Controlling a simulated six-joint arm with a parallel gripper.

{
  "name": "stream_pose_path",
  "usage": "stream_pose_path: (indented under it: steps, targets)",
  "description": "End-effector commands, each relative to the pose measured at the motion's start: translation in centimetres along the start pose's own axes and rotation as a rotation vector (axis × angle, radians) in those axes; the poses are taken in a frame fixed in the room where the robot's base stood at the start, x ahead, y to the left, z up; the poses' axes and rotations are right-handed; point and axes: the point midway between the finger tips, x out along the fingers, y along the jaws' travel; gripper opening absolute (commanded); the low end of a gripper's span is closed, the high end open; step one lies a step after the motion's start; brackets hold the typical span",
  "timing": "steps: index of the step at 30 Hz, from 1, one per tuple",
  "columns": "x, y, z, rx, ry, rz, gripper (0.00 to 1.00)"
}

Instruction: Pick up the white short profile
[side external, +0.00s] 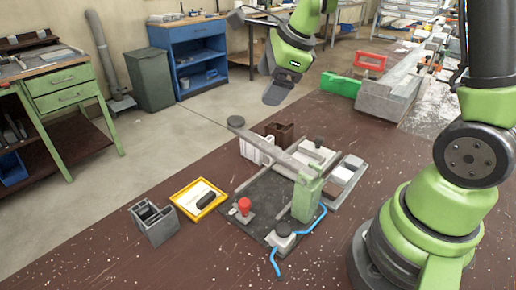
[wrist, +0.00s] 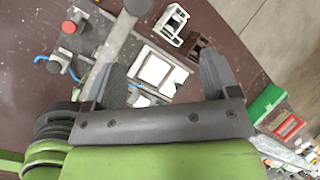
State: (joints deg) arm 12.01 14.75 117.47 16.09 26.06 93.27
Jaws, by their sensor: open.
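The white short profile (wrist: 171,22) is a small hollow piece with open chambers at the top of the wrist view, beyond my fingertips. In the side external view the white profile (side external: 254,151) stands on the brown bench, partly hidden behind the clamp's long grey bar. A brown short profile (side external: 280,132) is close beside it and also shows in the wrist view (wrist: 200,47). My gripper (side external: 275,97) is above the bench's far side, apart from the profiles. In the wrist view my gripper (wrist: 162,62) has its fingers wide apart with nothing held between them.
The clamp's grey bar (side external: 276,149) crosses close to the profiles. A tray (side external: 333,202) holds white and grey blocks. A red knob (side external: 244,205), yellow-framed tray (side external: 210,208) and grey profile (side external: 153,226) are nearer the front. Green (side external: 340,84) and red (side external: 370,61) pieces lie farther back.

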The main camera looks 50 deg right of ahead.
Motion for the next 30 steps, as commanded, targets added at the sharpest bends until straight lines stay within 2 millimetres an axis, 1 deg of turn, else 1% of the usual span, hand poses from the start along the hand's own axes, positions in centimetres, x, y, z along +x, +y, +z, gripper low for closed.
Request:
stream_pose_path:
  steps: [1,3,6,10,14,21,26,30]
  targets:
    - [2.5,-0.8,-1.0,0.164,0.028,0.011,0.81]
    - [5.1,-1.6,-2.1,0.380,0.055,0.007,0.81]
    - [8.1,-2.3,-3.6,0.619,0.085,-0.003,0.81]
    - [10.4,-2.6,-5.0,0.809,0.109,-0.018,0.81]
    - [11.8,-2.7,-5.5,0.880,0.118,-0.023,0.81]
    - [15.1,-2.5,-6.0,0.884,0.119,-0.023,0.81]
    - [16.2,-2.5,-6.1,0.880,0.118,-0.024,0.81]
    - [17.9,-2.2,-6.5,0.882,0.120,-0.022,0.81]
